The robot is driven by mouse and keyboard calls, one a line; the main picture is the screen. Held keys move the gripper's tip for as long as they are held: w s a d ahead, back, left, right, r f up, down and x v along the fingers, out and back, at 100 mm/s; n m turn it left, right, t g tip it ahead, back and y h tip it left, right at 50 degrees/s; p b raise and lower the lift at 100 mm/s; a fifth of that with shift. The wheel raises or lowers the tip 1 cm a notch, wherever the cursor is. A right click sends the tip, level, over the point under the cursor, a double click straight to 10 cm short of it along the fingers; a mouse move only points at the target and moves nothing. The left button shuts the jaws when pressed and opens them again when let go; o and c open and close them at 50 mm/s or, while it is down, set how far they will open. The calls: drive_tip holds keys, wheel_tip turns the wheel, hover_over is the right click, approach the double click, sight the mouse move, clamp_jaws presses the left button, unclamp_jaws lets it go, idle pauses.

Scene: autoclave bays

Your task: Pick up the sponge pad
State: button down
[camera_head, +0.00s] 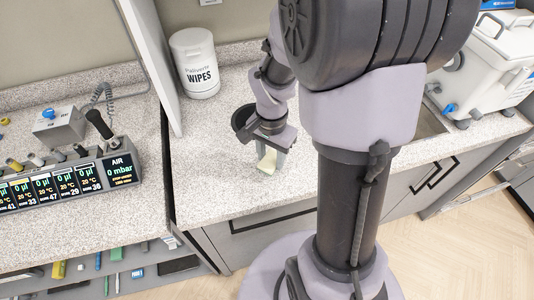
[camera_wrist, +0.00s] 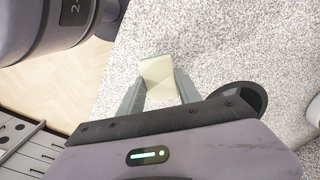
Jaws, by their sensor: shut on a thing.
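The sponge pad (camera_head: 267,162) is a pale cream block at the speckled countertop, left of my column in the head view. In the wrist view the sponge pad (camera_wrist: 158,78) sits between the two grey fingers. My gripper (camera_head: 270,152) points down at the counter and is shut on the pad, with a finger on each side of it. It also shows in the wrist view (camera_wrist: 158,92). I cannot tell whether the pad touches the counter or is just above it. The fingers and wrist hide part of the pad in the head view.
A dark round bowl-like thing (camera_head: 242,120) stands close behind my gripper. A white wipes tub (camera_head: 195,65) is at the back by a pale upright panel (camera_head: 152,60). A control box with displays (camera_head: 70,180) is left. A white machine (camera_head: 485,70) stands right. The counter's front-left is clear.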

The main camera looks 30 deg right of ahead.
drive_tip(key=s, duration=0.5)
drive_tip(key=s+r+p, duration=0.1)
drive_tip(key=s, duration=0.1)
drive_tip(key=shift+s+d, duration=0.2)
drive_tip(key=shift+s, duration=0.15)
drive_tip(key=s+b, duration=0.6)
drive_tip(key=shift+s+r, duration=0.15)
drive_tip(key=shift+s, duration=0.15)
